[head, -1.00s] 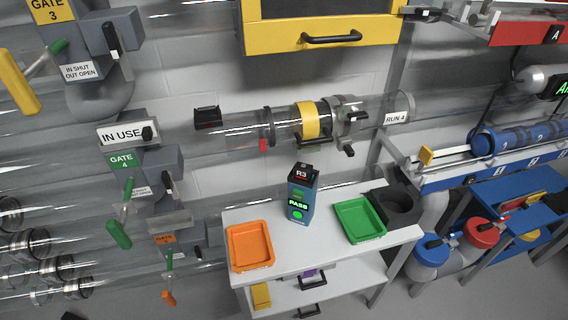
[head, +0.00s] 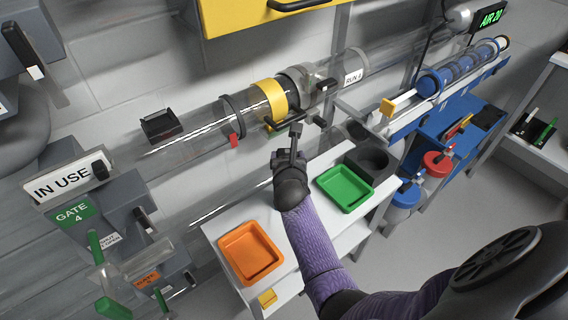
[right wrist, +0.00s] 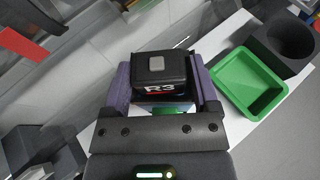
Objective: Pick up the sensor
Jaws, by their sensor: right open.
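In the head view my right gripper (head: 291,148) is above the white stand, and the sensor is hidden behind my gripper and arm. My left gripper is in neither view now.
On the white stand (head: 213,228), an orange tray (head: 250,252) is to the left; a green tray (head: 344,188) and a dark round holder (head: 372,162) are to the right. A clear tube with a yellow band (head: 270,97) runs close behind the gripper.

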